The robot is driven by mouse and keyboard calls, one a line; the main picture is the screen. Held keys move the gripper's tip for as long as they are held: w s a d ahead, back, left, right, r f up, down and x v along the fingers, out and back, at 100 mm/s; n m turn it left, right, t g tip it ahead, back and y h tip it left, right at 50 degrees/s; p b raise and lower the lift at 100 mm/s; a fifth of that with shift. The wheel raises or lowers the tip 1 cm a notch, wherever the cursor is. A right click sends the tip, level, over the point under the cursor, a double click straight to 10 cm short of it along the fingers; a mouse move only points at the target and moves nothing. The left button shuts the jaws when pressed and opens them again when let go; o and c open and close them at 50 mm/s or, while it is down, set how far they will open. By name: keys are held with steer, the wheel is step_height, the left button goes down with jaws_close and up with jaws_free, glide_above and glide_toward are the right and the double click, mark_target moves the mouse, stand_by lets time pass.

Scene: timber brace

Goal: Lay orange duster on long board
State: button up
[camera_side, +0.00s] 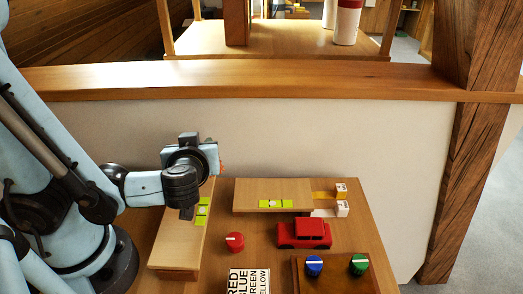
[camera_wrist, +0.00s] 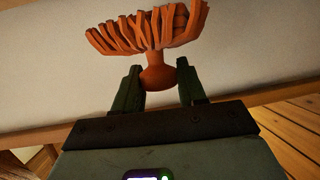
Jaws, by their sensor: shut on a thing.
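The orange duster (camera_wrist: 150,28) is in my gripper (camera_wrist: 158,80). In the wrist view its fringed head points up and its knobbed handle sits between the two jaws. In the side view my gripper (camera_side: 207,160) is above the table near the wall, and only a sliver of orange (camera_side: 222,166) shows past it. A wooden board (camera_side: 181,238) with a green level vial lies on the left of the table, partly hidden by my gripper. A second board (camera_side: 247,196), also with a green vial, lies crosswise at the back. I cannot tell which is the long board.
A red knob (camera_side: 235,242) and a red toy car (camera_side: 304,234) stand between the boards and the front. A wooden box (camera_side: 335,282) with blue and green knobs is front right, beside a colour-word card (camera_side: 249,281). White blocks (camera_side: 342,208) sit at the back board's right end.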

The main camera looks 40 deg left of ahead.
steer(key=o, duration=1.2)
steer(key=shift+c, duration=0.2)
steer(key=v, duration=0.7)
steer(key=shift+d, duration=0.15)
steer(key=shift+s, duration=0.15)
